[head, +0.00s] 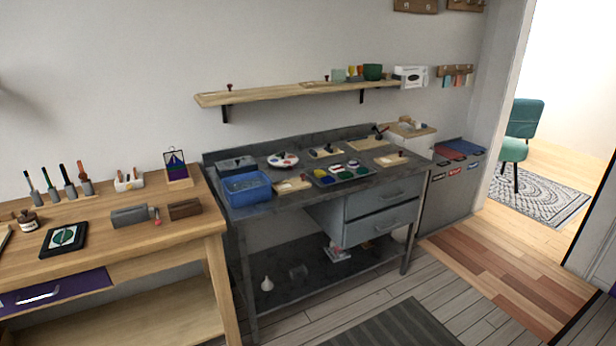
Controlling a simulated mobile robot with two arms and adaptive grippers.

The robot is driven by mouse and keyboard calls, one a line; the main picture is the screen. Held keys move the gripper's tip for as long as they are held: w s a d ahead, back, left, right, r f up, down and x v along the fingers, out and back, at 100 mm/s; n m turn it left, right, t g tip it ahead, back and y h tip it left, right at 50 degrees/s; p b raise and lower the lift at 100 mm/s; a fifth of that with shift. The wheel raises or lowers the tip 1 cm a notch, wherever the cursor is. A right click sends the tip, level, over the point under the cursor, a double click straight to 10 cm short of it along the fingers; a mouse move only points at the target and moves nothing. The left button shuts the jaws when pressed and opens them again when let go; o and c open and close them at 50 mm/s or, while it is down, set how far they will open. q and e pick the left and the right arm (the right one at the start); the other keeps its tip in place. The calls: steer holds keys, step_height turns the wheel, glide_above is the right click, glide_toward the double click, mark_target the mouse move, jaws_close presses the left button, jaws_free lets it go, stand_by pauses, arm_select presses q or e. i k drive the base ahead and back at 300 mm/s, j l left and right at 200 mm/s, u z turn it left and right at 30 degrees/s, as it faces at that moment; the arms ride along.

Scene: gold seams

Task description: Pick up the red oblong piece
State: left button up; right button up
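A dark tray (315,177) sits on the grey metal workbench near its front edge. It holds several small coloured pieces, among them a blue one (326,180) and a green one (345,175). A small reddish spot (353,164) shows at the tray's back; it is too small to tell whether it is the red oblong piece. Neither of my grippers is in view.
A blue bin (246,189) stands left of the tray, and a round palette (283,160) lies behind it. A wooden table (190,231) with tools adjoins on the left. A wooden shelf (290,93) hangs above.

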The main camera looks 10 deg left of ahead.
mark_target(337, 168)
steer(key=i+l+u, duration=0.1)
steer(key=i, duration=0.4)
steer(key=i+l+u, duration=0.1)
steer(key=i+l, duration=0.2)
steer(key=i, duration=0.15)
steer(key=i+l+u, duration=0.1)
steer(key=i+l, duration=0.15)
steer(key=i, duration=0.25)
steer(key=i+l+u, duration=0.1)
steer(key=i+l, duration=0.2)
steer(key=i, duration=0.15)
